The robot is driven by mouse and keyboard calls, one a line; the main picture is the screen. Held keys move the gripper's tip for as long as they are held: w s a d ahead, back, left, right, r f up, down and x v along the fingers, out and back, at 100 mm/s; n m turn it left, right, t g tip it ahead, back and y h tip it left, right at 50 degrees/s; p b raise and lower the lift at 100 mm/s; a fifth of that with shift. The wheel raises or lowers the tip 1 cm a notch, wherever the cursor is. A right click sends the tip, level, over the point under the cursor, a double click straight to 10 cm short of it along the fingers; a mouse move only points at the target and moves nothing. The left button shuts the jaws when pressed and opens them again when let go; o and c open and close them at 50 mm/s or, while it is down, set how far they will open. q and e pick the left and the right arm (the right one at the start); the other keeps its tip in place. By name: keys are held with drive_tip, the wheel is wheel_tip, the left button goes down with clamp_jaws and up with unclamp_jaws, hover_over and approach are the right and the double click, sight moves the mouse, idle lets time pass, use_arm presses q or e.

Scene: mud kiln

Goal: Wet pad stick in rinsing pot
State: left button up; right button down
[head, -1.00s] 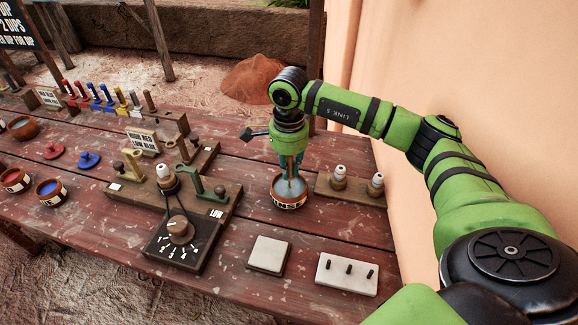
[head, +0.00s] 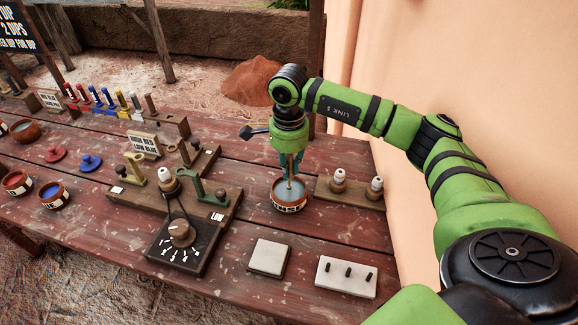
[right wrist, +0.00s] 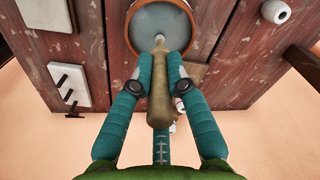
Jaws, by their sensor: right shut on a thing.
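My right gripper (head: 291,163) points down over the rinsing pot (head: 289,208), a brown bowl with a white lettered band and greyish water. Its teal fingers are shut on the pad stick (head: 291,180), a thin wooden stick held upright, its lower end over the middle of the pot. In the right wrist view the fingers (right wrist: 158,88) grip the stick's thick brown handle (right wrist: 158,100). A small pale tip (right wrist: 159,39) shows against the pot's water (right wrist: 160,22). I cannot tell whether the tip touches the water. My left gripper is not in view.
A wooden holder with two white-topped pegs (head: 338,182) stands right of the pot. A pale square tile (head: 269,257) and a white block with black pegs (head: 346,276) lie in front. A dial stand (head: 180,233) is at left; colour pots (head: 53,195) sit further left.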

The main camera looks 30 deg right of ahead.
drive_tip(key=shift+r+p, duration=1.4)
drive_tip(key=shift+r, duration=1.2)
